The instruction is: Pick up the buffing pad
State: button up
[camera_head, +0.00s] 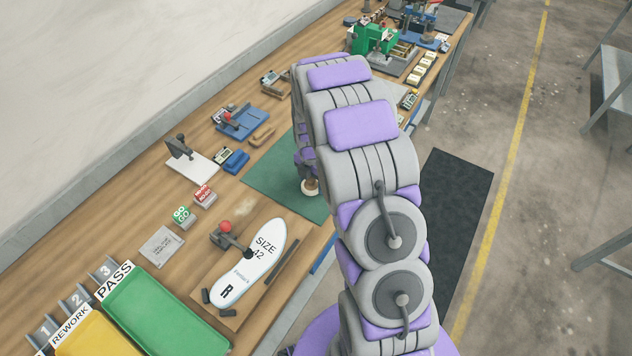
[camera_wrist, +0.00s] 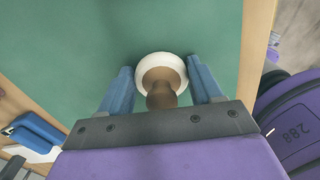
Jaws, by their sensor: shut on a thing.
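The buffing pad (camera_wrist: 180,62) is a round white pad with a brown knob handle. In the wrist view it lies between the two blue fingers of my gripper (camera_wrist: 162,84), which is shut on it. In the head view the pad (camera_head: 309,190) shows at the edge of the green mat (camera_head: 265,186), just below my gripper (camera_head: 308,175), which is mostly hidden behind my arm. I cannot tell whether the pad touches the mat or is slightly above it.
An insole marked SIZE 42 (camera_head: 258,262) lies on a wooden board nearer on the bench. A green PASS tray (camera_head: 165,318) and a yellow REWORK tray (camera_head: 95,338) stand at lower left. Blue fixtures (camera_head: 243,122) line the wall side. The green mat is otherwise clear.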

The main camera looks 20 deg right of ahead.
jog(key=shift+a+r, duration=0.1)
jog(key=shift+a, duration=0.7)
jog(key=d, duration=0.1)
jog(key=d+r, duration=0.1)
jog(key=d, duration=0.1)
jog(key=shift+d+r+p, duration=0.3)
jog(key=shift+r+p, duration=0.05)
notch_tip(320, 180, up, 2)
jog(key=shift+a+r+p, duration=0.1)
jog(key=shift+p, duration=0.2)
jog(key=s, duration=0.2)
jog(key=s+a, duration=0.1)
jog(key=s, duration=0.1)
jog(key=shift+s+r+p, duration=0.1)
jog(key=shift+r+p, duration=0.05)
jog(key=shift+p, duration=0.2)
jog(key=s+d+p, duration=0.1)
jog(key=s+d, duration=0.5)
jog(key=s, duration=0.4)
jog(key=shift+r+p, duration=0.3)
jog(key=shift+r, duration=0.1)
jog(key=o, duration=0.5)
jog(key=shift+s+d, duration=0.1)
jog(key=shift+d, duration=0.35)
jog(key=shift+d+f, duration=0.1)
jog(key=shift+d, duration=0.3)
jog(key=c, duration=0.3)
jog(key=shift+a, duration=1.05)
jog(key=shift+c, duration=0.4)
jog(key=shift+d, duration=0.1)
